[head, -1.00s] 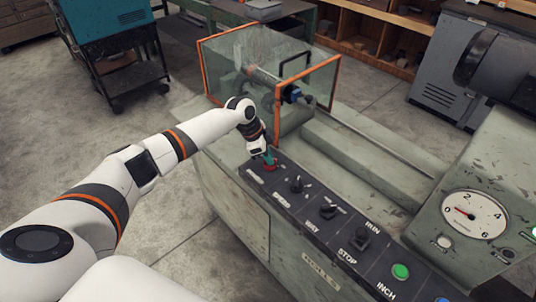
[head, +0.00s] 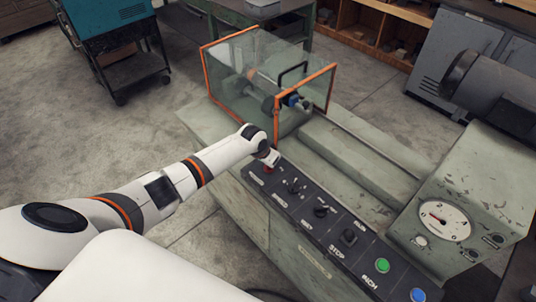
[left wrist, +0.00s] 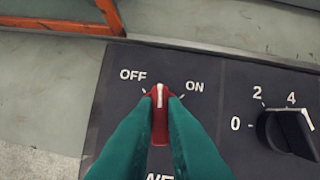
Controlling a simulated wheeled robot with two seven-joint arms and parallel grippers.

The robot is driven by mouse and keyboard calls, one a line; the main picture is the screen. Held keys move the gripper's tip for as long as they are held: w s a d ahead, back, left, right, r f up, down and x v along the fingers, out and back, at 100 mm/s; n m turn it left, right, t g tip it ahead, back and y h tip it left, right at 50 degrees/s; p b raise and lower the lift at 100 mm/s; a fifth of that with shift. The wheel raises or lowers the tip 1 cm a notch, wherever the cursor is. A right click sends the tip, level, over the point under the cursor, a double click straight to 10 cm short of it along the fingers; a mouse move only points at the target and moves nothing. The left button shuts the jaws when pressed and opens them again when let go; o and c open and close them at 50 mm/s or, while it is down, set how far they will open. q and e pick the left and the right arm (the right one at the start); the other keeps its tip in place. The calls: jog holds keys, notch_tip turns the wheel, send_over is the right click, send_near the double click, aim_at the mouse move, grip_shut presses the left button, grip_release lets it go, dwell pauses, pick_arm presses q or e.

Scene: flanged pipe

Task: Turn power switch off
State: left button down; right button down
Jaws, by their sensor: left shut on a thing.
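The red power switch (left wrist: 160,101) is a rotary knob with a white pointer line, at the far left end of the dark control panel. In the left wrist view its pointer stands about upright, between the OFF mark on its left and the ON mark on its right. My left gripper (left wrist: 160,115) has its teal fingers closed on either side of the knob. In the head view the left gripper (head: 269,165) is over the switch, with only a bit of red (head: 268,171) showing below it. My right gripper is not in view.
A black numbered dial (left wrist: 287,132) sits right of the switch. The panel (head: 325,226) also carries other knobs and a green button (head: 383,265). A clear guard box with orange edges (head: 275,120) stands just behind the gripper. A gauge (head: 444,221) is at right.

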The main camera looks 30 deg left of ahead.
pick_arm(q)
jog(key=n+p, duration=0.1)
jog(key=n, duration=0.1)
jog(key=n+y+p, duration=0.1)
jog(key=shift+d+r+n, duration=0.15)
jog(key=shift+d+n, duration=0.05)
jog(key=shift+n, duration=0.2)
jog(key=shift+n+g+y+p, duration=0.3)
jog(key=shift+n+y+p, duration=0.45)
jog(key=shift+n, duration=0.95)
jog(key=c, duration=1.5)
grip_release()
jog(key=v, duration=1.1)
jog(key=shift+s+d+r, duration=0.15)
jog(key=shift+d+r, duration=0.05)
jog(key=shift+r, duration=0.1)
